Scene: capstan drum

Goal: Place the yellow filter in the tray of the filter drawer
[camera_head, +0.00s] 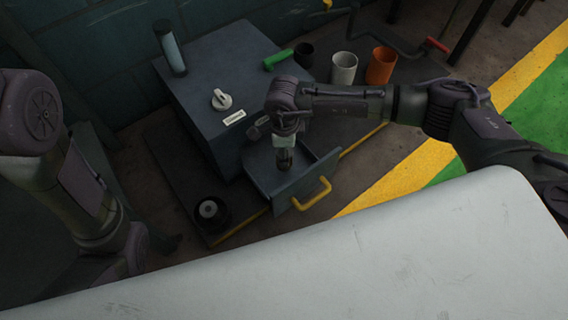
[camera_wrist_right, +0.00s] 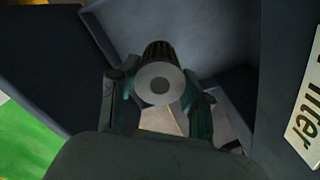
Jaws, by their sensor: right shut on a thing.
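My right gripper (camera_head: 285,158) points down into the open filter drawer (camera_head: 293,184). In the right wrist view the gripper (camera_wrist_right: 160,97) is shut on a round filter (camera_wrist_right: 160,80) with a grey end cap, a central hole and dark, brownish-yellow ribbed sides. The filter is over the drawer's grey tray (camera_head: 262,163); I cannot tell whether it touches the tray floor. In the head view the gripper mostly hides it. The drawer's front has a yellow handle (camera_head: 312,195). My left arm is at the left; its gripper is out of view.
The grey cabinet (camera_head: 225,75) bears a white knob (camera_head: 221,99) and a label (camera_head: 234,117). A black cup (camera_head: 303,54), a white cup (camera_head: 344,68) and an orange cup (camera_head: 381,66) stand behind my right arm. A dark round holder (camera_head: 209,210) sits left of the drawer. A pale surface (camera_head: 400,260) fills the foreground.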

